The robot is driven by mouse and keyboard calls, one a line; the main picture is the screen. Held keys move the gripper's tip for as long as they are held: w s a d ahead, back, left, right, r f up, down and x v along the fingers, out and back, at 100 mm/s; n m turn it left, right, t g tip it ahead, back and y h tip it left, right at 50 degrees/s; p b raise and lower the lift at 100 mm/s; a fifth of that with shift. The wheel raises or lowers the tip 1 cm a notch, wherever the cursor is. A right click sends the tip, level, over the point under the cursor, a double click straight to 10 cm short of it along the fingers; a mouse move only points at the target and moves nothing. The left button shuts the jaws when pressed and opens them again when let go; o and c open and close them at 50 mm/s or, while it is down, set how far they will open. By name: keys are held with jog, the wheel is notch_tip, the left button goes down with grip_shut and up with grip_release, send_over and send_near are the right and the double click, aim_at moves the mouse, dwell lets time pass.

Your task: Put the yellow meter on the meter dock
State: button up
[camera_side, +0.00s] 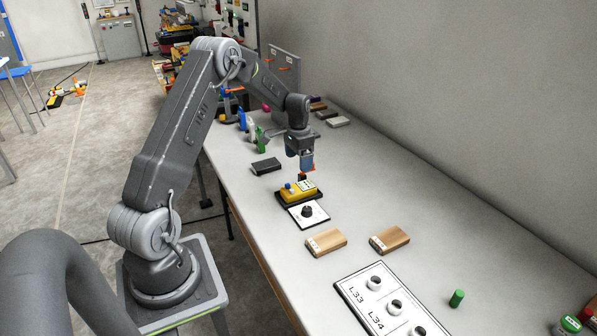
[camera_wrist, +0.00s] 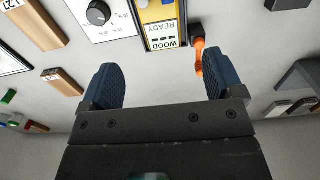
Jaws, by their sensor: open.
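The yellow meter (camera_side: 299,189) lies flat on a dark base that looks like the meter dock (camera_side: 284,197), beside a white panel with a black knob (camera_side: 308,211). In the wrist view the yellow meter (camera_wrist: 158,14) shows its screen reading WOOD READY at the top middle, with a dark edge around it. My gripper (camera_side: 307,163) is above the meter's far end. In the wrist view my gripper (camera_wrist: 161,82) has its blue fingers wide apart with nothing between them. An orange-tipped piece (camera_wrist: 198,62) stands beside the meter's screen end; I cannot tell whether it touches the meter.
Two wooden blocks (camera_side: 326,241) (camera_side: 390,239) lie nearer the camera. A white panel with several round knobs (camera_side: 352,290) and a green cylinder (camera_side: 457,298) are at the front. A black block (camera_side: 266,166) lies left of my gripper. The table's right middle is clear.

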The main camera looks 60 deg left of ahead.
jog(key=s+d+r+t, duration=0.1)
jog(key=s+d+r, duration=0.2)
jog(key=d+r, duration=0.6)
jog(key=s+d+r+t, duration=0.1)
jog(key=s+d+r, duration=0.1)
jog(key=d+r, duration=0.8)
jog(key=s+d+r+t, duration=0.1)
jog(key=s+d, duration=0.5)
jog(key=s, duration=0.3)
jog(key=s+d+r+t, duration=0.1)
jog(key=s+d+t, duration=0.1)
jog(key=s+d, duration=0.5)
jog(key=shift+s+r+t, duration=0.3)
jog(key=shift+s+r, duration=0.1)
jog(key=shift+s, duration=0.45)
